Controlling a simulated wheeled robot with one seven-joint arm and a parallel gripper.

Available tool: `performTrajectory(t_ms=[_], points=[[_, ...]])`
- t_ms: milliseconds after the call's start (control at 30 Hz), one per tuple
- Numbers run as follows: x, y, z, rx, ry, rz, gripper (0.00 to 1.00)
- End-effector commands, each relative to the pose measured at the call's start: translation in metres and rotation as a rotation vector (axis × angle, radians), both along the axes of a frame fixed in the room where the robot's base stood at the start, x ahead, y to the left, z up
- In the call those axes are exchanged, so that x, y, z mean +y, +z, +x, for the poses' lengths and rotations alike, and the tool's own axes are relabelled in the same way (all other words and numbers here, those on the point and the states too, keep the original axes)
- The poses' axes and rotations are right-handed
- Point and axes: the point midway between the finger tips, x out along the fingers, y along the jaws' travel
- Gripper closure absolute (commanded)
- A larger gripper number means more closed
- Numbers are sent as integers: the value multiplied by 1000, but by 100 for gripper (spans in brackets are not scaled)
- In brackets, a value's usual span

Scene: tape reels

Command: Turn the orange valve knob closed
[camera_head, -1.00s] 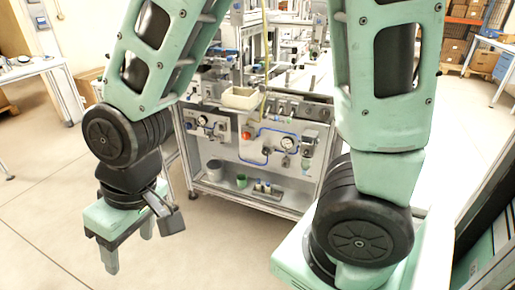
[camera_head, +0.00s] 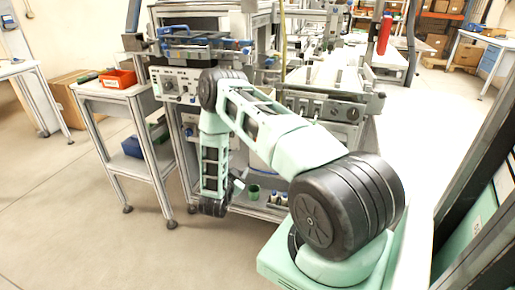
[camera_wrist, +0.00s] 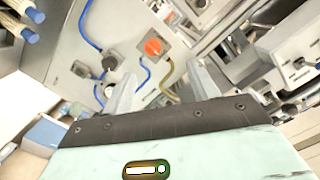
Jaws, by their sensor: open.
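The orange knob (camera_wrist: 152,46) shows in the wrist view, on a square plate on the light grey panel (camera_wrist: 72,55). Blue and yellowish tubes run near it. My gripper (camera_wrist: 164,84) is open and empty, its two grey fingers apart at the lower middle of the wrist view. The knob appears above and between the fingertips in the picture, apart from both. In the head view my arm covers the knob, and I cannot make out the fingers there.
A side table with an orange bin (camera_head: 118,79) and a blue bin (camera_head: 132,146) stands left of the workstation. A green cup (camera_head: 254,191) and small bottles (camera_head: 279,198) sit on its lower shelf. Open floor lies at the front left.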

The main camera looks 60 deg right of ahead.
Motion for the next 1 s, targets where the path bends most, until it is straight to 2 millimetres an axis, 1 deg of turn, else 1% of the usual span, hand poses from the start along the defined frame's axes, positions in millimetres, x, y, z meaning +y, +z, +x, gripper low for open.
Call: performTrajectory(t_ms=[33,100,233,367,800,1000], points=[[-6,-6,-10,-3,-27,-28,41],[-11,-7,-18,-7,-47,-55,41],[-21,-6,-19,-13,-60,-75,41],[-40,-5,-14,-13,-60,-75,41],[-128,-5,11,-13,-59,-73,41],[-159,-6,21,-12,-57,-71,41]])
